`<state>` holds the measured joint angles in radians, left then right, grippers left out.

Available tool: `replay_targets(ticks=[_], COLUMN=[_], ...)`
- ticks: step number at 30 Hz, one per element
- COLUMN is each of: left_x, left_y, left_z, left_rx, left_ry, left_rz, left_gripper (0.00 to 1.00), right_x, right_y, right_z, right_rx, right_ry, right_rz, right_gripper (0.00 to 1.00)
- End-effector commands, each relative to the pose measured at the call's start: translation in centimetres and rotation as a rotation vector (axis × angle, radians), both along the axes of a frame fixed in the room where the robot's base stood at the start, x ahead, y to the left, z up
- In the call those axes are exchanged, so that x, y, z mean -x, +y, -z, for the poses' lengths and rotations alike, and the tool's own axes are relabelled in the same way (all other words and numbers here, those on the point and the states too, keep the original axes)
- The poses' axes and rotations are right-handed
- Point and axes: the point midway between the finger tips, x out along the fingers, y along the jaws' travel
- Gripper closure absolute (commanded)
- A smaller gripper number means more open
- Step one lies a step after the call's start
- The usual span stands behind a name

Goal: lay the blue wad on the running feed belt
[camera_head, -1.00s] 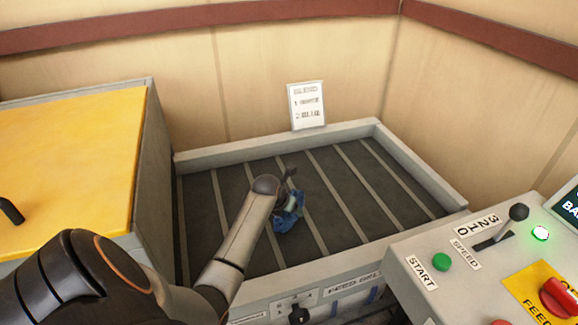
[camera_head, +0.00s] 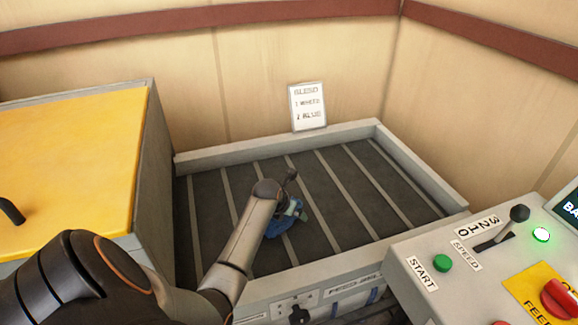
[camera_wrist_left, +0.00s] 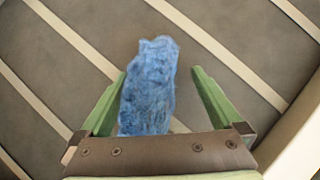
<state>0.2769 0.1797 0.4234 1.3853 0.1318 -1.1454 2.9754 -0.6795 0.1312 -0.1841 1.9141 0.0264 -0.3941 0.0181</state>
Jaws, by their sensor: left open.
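The blue wad (camera_head: 285,228) is a crumpled blue clump at the belt surface, below my left gripper (camera_head: 292,206) in the head view. In the left wrist view the wad (camera_wrist_left: 150,85) lies between the two open green fingers of my left gripper (camera_wrist_left: 158,74). It is close to the left finger, with a clear gap to the right finger. The feed belt (camera_head: 340,190) is dark grey with pale cross strips. The wad seems to rest on it, though its underside is hidden. My right gripper is not in view.
A low pale rim (camera_head: 270,145) borders the belt. A control panel (camera_head: 450,275) with a green START button (camera_head: 442,263) and a speed lever (camera_head: 518,213) stands at the right. A yellow-topped box (camera_head: 70,160) is at the left. A sign (camera_head: 307,106) stands behind the belt.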

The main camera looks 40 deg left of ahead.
Motion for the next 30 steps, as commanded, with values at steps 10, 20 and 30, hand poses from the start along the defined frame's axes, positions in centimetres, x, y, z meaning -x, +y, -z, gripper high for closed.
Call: replay_targets(ticks=[10, 20, 30], left_x=[1.0, 4.0, 6.1], left_y=[-0.4, -1.3, -1.9], left_z=[-2.9, -7.9, -11.1], left_rx=[0.0, 0.001, 0.0], left_ry=[-0.004, -0.004, 0.0], left_rz=[0.0, -0.001, 0.0], left_gripper=[0.01, 0.01, 0.01], right_x=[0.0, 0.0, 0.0], right_y=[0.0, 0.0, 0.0], right_z=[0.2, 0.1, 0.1], right_rx=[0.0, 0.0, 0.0], right_ry=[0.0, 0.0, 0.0], right_rz=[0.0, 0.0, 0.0], right_gripper=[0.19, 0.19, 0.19])
